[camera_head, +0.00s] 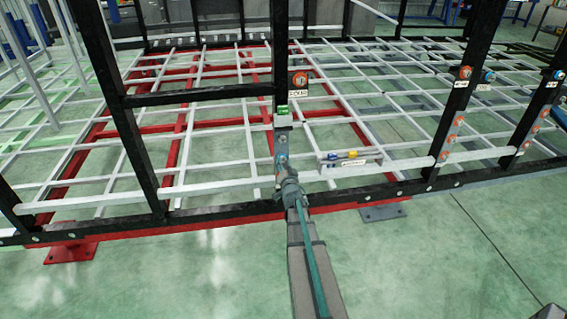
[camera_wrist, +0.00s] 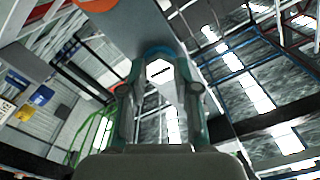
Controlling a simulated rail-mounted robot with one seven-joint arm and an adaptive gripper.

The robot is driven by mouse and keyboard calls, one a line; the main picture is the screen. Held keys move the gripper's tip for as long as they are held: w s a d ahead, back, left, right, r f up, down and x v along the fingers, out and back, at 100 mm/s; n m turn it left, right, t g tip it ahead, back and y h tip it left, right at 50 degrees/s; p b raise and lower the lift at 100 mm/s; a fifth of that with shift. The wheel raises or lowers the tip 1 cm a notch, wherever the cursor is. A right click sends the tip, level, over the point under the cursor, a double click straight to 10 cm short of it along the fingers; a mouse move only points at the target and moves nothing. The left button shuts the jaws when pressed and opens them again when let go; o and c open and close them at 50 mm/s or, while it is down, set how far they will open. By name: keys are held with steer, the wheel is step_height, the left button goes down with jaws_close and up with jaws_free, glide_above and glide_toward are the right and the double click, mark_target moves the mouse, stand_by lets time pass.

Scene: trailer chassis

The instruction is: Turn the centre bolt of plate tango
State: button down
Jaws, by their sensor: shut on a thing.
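In the wrist view, a bolt with a pale hexagonal head (camera_wrist: 160,71) and a blue ring around it stands at a grey plate (camera_wrist: 143,25). My gripper (camera_wrist: 160,92) is shut on this bolt, with one finger on each side of its head. In the head view, a grey plate (camera_head: 282,149) with round bolts sits on a dark upright post. My gripper (camera_head: 288,186) is at the lower part of that plate and hides what it holds. I cannot read a plate name, so I cannot tell which plate is tango.
An orange round part (camera_head: 300,78) is above on the post, with a small label below it. Dark posts with orange parts (camera_head: 453,122) stand further right. The floor in front is clear.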

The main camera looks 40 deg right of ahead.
steer(key=m+p, duration=0.3)
steer(key=m, duration=0.8)
steer(key=shift+s, duration=0.15)
steer(key=shift+m, duration=0.3)
steer(key=c, duration=0.8)
jaws_free()
steer(key=shift+c, duration=0.2)
steer(key=shift+a+r, duration=0.1)
steer(key=v, duration=1.2)
